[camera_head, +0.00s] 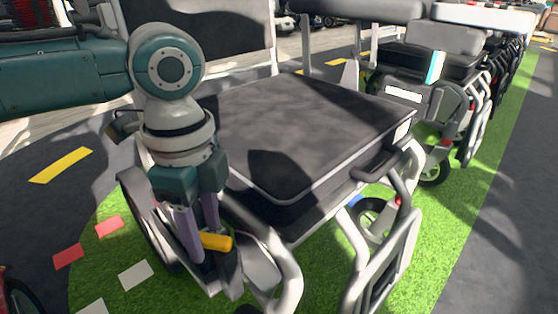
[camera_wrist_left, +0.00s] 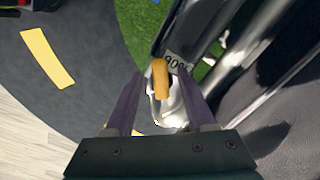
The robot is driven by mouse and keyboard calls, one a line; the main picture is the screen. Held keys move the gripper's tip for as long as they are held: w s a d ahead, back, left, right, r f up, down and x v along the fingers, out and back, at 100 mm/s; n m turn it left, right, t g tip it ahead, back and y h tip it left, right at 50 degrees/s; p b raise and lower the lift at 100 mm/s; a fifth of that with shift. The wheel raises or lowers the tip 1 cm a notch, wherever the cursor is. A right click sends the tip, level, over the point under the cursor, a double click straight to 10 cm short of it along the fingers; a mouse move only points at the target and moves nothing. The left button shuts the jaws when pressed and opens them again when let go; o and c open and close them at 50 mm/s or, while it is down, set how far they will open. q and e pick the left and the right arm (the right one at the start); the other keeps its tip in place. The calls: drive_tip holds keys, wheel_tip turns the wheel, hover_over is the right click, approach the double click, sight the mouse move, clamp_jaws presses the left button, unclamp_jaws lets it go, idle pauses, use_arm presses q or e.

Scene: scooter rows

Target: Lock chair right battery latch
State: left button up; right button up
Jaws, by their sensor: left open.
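The chair (camera_head: 300,125) stands in front of me with a flat dark seat and light grey tube frame. A yellow-orange latch handle (camera_head: 217,241) shows low on the chair's left side in the picture. It also shows in the left wrist view (camera_wrist_left: 160,79). My left gripper (camera_head: 207,255) points down at the latch, with its purple fingers apart. In the wrist view the latch lies between the open fingers (camera_wrist_left: 163,90), near their tips, with gaps on both sides. I cannot tell whether either finger touches it. The battery is not clearly visible. My right gripper is not in view.
The chair's frame tubes (camera_head: 275,260) run close beside my left gripper. More scooters (camera_head: 430,90) stand in a row at the back right. Green turf (camera_head: 430,240) lies under the chair, with a dark path (camera_head: 510,220) to the right.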

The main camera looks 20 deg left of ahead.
use_arm(q)
clamp_jaws()
idle(0.3)
drive_tip(key=shift+w+r+m+p, duration=0.2)
drive_tip(key=shift+m+p, duration=0.6)
drive_tip(key=shift+p, duration=0.3)
drive_tip(key=shift+w+m+p, duration=0.1)
drive_tip(key=shift+m+p, duration=0.5)
drive_tip(key=shift+w+f+m+p, duration=0.15)
drive_tip(key=shift+m+p, duration=0.1)
drive_tip(key=shift+m, duration=0.3)
drive_tip(key=shift+w+r+m+p, duration=0.1)
drive_tip(key=shift+m+p, duration=0.15)
drive_tip(key=shift+m, duration=0.3)
drive_tip(key=shift+w+d+f+m, duration=0.1)
drive_tip(key=shift+w+m, duration=0.05)
drive_tip(key=shift+m, duration=0.75)
drive_tip(key=shift+p, duration=0.3)
